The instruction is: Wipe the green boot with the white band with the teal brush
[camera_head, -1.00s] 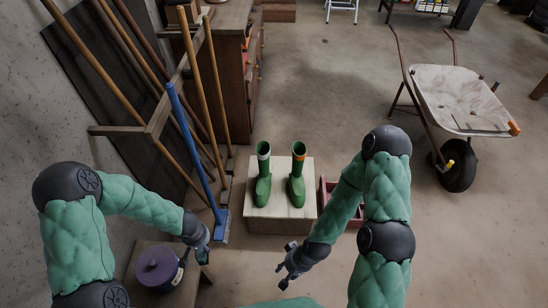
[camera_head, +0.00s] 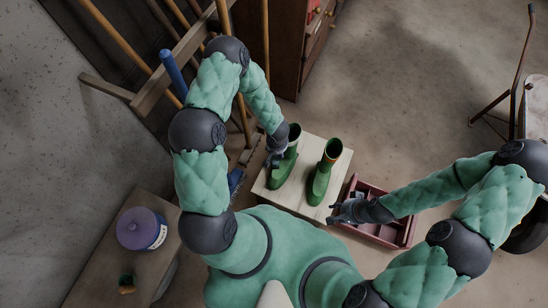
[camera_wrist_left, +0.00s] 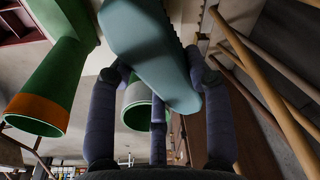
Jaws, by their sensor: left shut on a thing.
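The green boot with the white band (camera_head: 283,168) stands upright on a pale board, left of a green boot with an orange band (camera_head: 320,182). My left gripper (camera_head: 274,158) is beside the white-banded boot's shaft. In the left wrist view my left gripper (camera_wrist_left: 158,95) is shut on the teal brush (camera_wrist_left: 150,45), with the white-banded boot (camera_wrist_left: 136,108) close behind it. Whether brush and boot touch cannot be told. The brush is hidden by the gripper in the head view. My right gripper (camera_head: 340,212) is open and empty near the board's right corner.
The pale board (camera_head: 308,147) has a red compartment tray (camera_head: 398,233) at its right. A blue broom (camera_head: 172,72) and wooden poles lean behind my left arm.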

